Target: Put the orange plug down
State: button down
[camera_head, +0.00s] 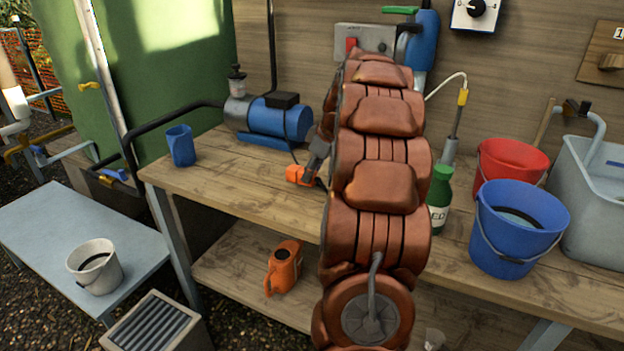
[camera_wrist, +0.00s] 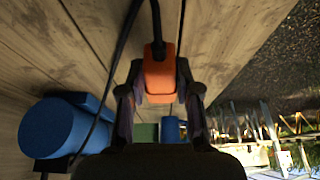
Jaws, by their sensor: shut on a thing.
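The orange plug (camera_head: 298,175) shows at the tip of my gripper (camera_head: 312,170), over the wooden workbench (camera_head: 235,170), in front of the blue pump (camera_head: 280,120). In the wrist view the plug (camera_wrist: 160,75) sits between the two dark fingers of my gripper (camera_wrist: 160,88), which are shut on it. A black cable runs out of the plug's far end, away from the gripper. I cannot tell whether the plug touches the bench top. My own arm hides the middle of the bench.
A blue jug (camera_head: 181,146) stands at the bench's left end. Right of my arm are a green bottle (camera_head: 440,195), a red bucket (camera_head: 512,157), a blue bucket (camera_head: 516,235) and a grey tub (camera_head: 590,190). An orange jug (camera_head: 284,268) is on the lower shelf.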

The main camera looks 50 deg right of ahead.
jog(key=shift+f, duration=1.2)
jog(key=shift+f, duration=0.15)
jog(key=c, duration=0.8)
grip_release()
jog(key=shift+r, duration=0.35)
jog(key=v, duration=1.1)
jog(key=shift+s+r, duration=0.25)
